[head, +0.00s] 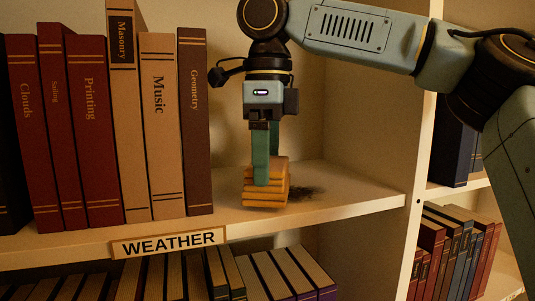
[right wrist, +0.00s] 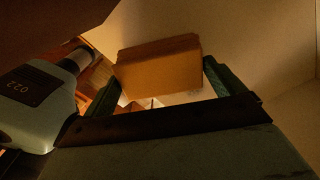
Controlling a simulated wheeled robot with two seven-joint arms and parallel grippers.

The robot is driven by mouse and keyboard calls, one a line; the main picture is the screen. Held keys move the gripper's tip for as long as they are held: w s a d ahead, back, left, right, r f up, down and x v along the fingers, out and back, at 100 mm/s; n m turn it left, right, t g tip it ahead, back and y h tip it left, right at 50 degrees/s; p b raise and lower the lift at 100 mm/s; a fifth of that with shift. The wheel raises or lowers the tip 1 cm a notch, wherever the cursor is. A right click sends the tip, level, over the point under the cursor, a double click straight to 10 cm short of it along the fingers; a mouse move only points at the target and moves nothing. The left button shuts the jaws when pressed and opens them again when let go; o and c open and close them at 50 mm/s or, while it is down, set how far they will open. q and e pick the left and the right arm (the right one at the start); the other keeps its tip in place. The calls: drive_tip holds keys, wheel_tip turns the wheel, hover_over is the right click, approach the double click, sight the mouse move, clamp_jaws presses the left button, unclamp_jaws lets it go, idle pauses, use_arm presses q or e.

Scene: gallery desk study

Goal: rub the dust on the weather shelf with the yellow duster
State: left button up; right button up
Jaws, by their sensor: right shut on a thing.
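The yellow duster (head: 265,197) is a ribbed, blocky pad on the weather shelf (head: 365,200), held upright under my right gripper (head: 264,180). My right gripper's green fingers are shut on it from above. In the right wrist view the duster (right wrist: 158,65) fills the space between the fingers. A dark patch of dust (head: 303,193) lies on the shelf just right of the duster; the duster may hide part of it. The duster's lower edge appears at or very near the board; I cannot tell if it touches. The WEATHER label (head: 168,242) is on the shelf's front edge. My left gripper is not in view.
A row of upright books, ending with Geometry (head: 195,120), stands left of the duster. A vertical divider (head: 415,200) closes the shelf on the right. More books (head: 285,275) fill the shelf below. The board between dust and divider is clear.

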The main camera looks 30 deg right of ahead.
sight(289, 179)
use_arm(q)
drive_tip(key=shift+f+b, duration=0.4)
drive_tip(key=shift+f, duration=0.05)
use_arm(e)
drive_tip(key=shift+f, duration=0.45)
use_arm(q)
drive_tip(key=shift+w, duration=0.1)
use_arm(e)
drive_tip(key=shift+d, duration=0.15)
drive_tip(key=shift+s+d+r+p, duration=0.1)
drive_tip(key=shift+s+d+p, duration=0.1)
drive_tip(key=shift+d, duration=0.6)
drive_tip(key=shift+s+d+r+p, duration=0.1)
drive_tip(key=shift+s+d, duration=0.1)
drive_tip(key=shift+d, duration=0.6)
drive_tip(key=shift+s+d+f, duration=0.1)
drive_tip(key=shift+s+d, duration=0.1)
drive_tip(key=shift+d, duration=0.6)
drive_tip(key=shift+s+d+f, duration=0.1)
drive_tip(key=shift+s+d, duration=0.1)
drive_tip(key=shift+d, duration=0.55)
drive_tip(key=shift+s+d+p, duration=0.25)
drive_tip(key=shift+s+d, duration=0.05)
drive_tip(key=shift+d, duration=0.35)
drive_tip(key=shift+s+d+p, duration=0.25)
drive_tip(key=shift+s+d, duration=0.05)
drive_tip(key=shift+d, duration=0.35)
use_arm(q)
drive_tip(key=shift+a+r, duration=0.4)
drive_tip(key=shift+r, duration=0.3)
